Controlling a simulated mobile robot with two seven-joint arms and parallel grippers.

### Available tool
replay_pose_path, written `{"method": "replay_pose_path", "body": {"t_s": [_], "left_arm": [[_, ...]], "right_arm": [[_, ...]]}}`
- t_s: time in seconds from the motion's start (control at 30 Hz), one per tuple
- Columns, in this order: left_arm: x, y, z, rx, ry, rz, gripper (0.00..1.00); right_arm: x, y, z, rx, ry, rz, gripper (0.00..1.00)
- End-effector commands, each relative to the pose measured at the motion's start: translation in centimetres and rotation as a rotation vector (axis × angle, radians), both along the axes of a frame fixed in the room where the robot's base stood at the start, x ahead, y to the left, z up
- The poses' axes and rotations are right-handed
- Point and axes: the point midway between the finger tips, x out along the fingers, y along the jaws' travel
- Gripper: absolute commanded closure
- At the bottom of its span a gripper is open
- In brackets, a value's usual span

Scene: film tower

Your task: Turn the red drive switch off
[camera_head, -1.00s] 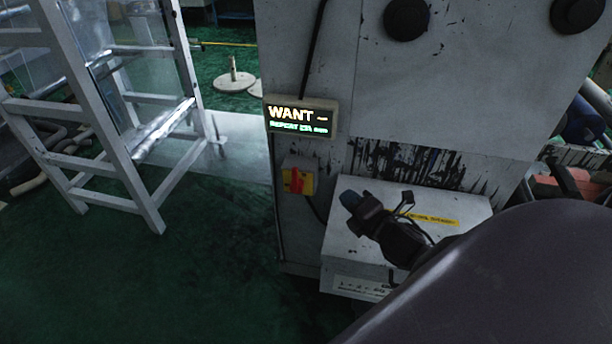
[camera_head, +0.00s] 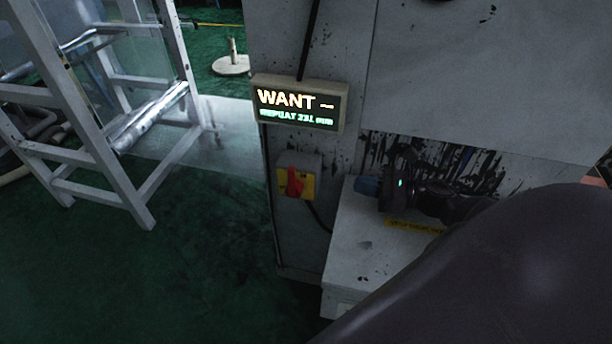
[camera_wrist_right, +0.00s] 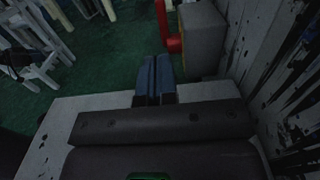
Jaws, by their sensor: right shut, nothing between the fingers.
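The red drive switch (camera_head: 294,181) sits on a yellow plate (camera_head: 309,188) on a small grey box at the left edge of the machine cabinet. Its red handle looks roughly upright. My right gripper (camera_head: 367,186) is shut and empty, to the right of the switch and apart from it, above the white ledge. In the right wrist view the shut blue-tipped fingers (camera_wrist_right: 155,72) point toward the red handle (camera_wrist_right: 164,28), which is beyond them beside its grey box (camera_wrist_right: 203,40). My left gripper is not in view.
A lit display (camera_head: 298,104) reading "WANT –" hangs above the switch. The white ledge box (camera_head: 350,255) juts out below my right gripper. The scratched cabinet wall (camera_head: 440,100) stands behind. A white frame (camera_head: 110,180) stands left; green floor (camera_head: 170,280) is clear between.

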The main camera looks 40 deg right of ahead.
Motion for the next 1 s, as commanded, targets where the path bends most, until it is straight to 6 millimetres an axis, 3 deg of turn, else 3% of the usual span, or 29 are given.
{"method": "replay_pose_path", "body": {"t_s": [0.03, 0.13, 0.63, 1.0], "left_arm": [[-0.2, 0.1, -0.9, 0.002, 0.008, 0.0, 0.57], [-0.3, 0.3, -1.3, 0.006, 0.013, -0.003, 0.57], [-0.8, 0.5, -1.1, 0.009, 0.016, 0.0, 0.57], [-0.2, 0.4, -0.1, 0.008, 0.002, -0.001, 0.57]], "right_arm": [[-0.1, 0.0, -1.1, 0.0, 0.009, 0.001, 1.0], [-0.2, 0.0, -1.6, 0.0, 0.013, 0.001, 1.0], [0.1, 0.2, -1.5, 0.002, 0.012, 0.0, 1.0], [4.0, 3.5, -1.3, 0.002, 0.01, 0.002, 1.0]]}}
